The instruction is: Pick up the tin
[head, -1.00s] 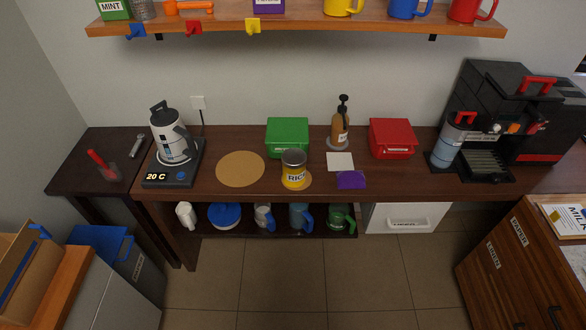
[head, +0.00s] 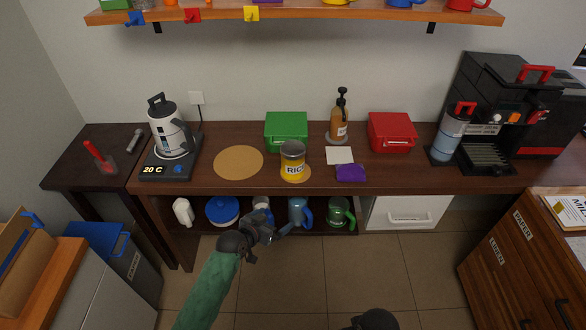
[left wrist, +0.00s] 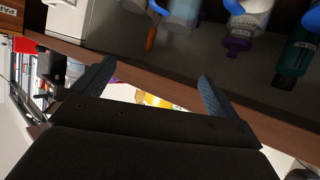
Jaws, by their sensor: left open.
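The tin (head: 293,164) is a yellow can with a RICE label and a grey top. My left gripper (head: 276,231) is open and empty, below and in front of the counter edge, apart from the tin. In the left wrist view its two fingers (left wrist: 155,84) are spread, and a yellow patch (left wrist: 154,100), probably the tin, shows partly hidden between them. A dark part of mine at the bottom of the head view is too cut off to read.
A cork mat (head: 238,163) and kettle (head: 168,130) stand left of the tin. The green box (head: 286,132) and pump bottle (head: 339,121) are behind it.

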